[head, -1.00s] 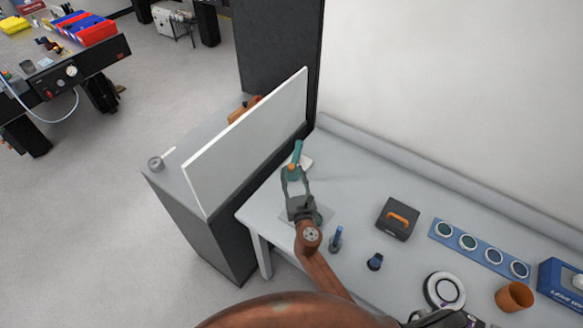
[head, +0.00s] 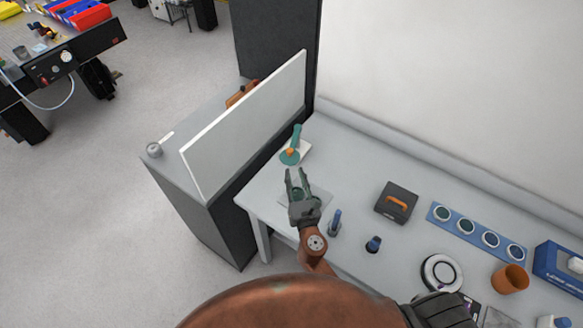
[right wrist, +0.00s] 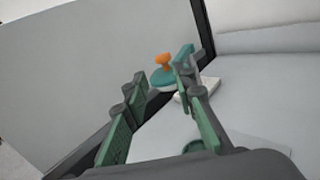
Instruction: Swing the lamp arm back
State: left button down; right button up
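The lamp arm (head: 297,136) is a teal bar with a round teal head and an orange knob (head: 290,152). It stands by a small white base (head: 303,149) at the far left of the bench. My right gripper (head: 297,174) is open and empty, a little short of the lamp and apart from it. In the right wrist view, the orange knob (right wrist: 164,62) and teal head (right wrist: 160,80) show beyond the spread fingers, with the right finger covering part of the lamp. My left gripper is not in view.
A white panel (head: 245,125) stands beside the bench on the left. A blue-tipped bottle (head: 335,222), a dark case (head: 397,203), a blue strip of discs (head: 475,231), a white ring (head: 441,272) and an orange cup (head: 510,279) are on the bench (head: 365,155). Its back middle is clear.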

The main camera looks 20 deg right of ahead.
aim_at(284, 160)
jog(key=m, duration=0.2)
jog(key=a+m+b, duration=0.1)
jog(key=m, duration=0.1)
jog(key=shift+w+a+f+y, duration=0.1)
jog(key=shift+w+f+y, duration=0.05)
jog(key=shift+w+y, duration=0.15)
jog(key=c, duration=0.3)
jog(key=m, duration=0.1)
jog(key=a+m+b, duration=0.1)
jog(key=m, duration=0.3)
jog(key=shift+w+a+t, duration=0.2)
jog(key=shift+a+t, duration=0.05)
jog(key=shift+t, duration=0.05)
grip_shut()
jog(key=w+m, duration=0.6)
jog(key=w+d+m+y, duration=0.1)
jog(key=w+m, duration=0.1)
jog(key=w, duration=0.1)
jog(key=shift+w+r+m, duration=0.2)
jog(key=shift+w+m, duration=0.05)
jog(key=shift+m, duration=0.15)
jog(key=shift+s+d+f, duration=0.1)
jog(key=shift+d+f, duration=0.05)
jog(key=shift+d, duration=0.15)
jog(key=shift+s+d+b, duration=0.1)
jog(key=shift+b, duration=0.2)
